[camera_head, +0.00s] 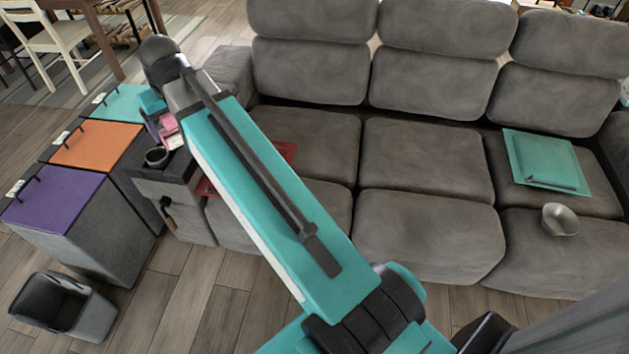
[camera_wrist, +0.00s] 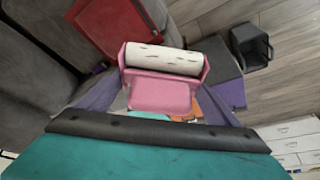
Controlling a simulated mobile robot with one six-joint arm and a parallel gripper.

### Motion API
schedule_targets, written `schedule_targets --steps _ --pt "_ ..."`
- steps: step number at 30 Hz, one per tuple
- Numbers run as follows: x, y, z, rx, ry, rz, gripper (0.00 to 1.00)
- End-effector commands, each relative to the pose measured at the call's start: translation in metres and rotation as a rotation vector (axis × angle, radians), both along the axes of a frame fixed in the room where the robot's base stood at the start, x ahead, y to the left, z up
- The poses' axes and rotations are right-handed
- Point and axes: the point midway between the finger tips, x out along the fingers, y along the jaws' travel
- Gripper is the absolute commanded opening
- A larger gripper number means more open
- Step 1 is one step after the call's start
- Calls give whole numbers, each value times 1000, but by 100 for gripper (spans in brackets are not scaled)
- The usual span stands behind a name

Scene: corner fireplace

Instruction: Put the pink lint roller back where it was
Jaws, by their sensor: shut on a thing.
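The pink lint roller (camera_wrist: 163,93), with a white roll marked by dark flecks, is between my gripper's fingers (camera_wrist: 162,100) in the wrist view. My gripper is shut on its pink body, with the white roll pointing away from my wrist. In the head view a pink part of the lint roller (camera_head: 169,126) shows at the far end of my arm, near the sofa's left end. My arm hides much of the area around it there, so I cannot tell whether the roller touches anything.
A grey sofa (camera_head: 430,160) fills the middle. A red flat item (camera_head: 284,150) lies on its left seat, partly hidden. Purple (camera_head: 55,203), orange (camera_head: 97,145) and teal (camera_head: 118,101) lidded boxes stand left, with a grey bin (camera_head: 62,305) in front.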

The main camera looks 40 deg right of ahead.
Motion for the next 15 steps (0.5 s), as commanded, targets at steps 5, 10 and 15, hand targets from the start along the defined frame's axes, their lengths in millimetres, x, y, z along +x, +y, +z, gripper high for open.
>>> schedule_targets --steps 5,10,15 --pt "-23 3 -26 0 3 3 65" --pt "-34 4 -40 0 1 4 65" --pt "-36 4 -43 0 2 5 65"
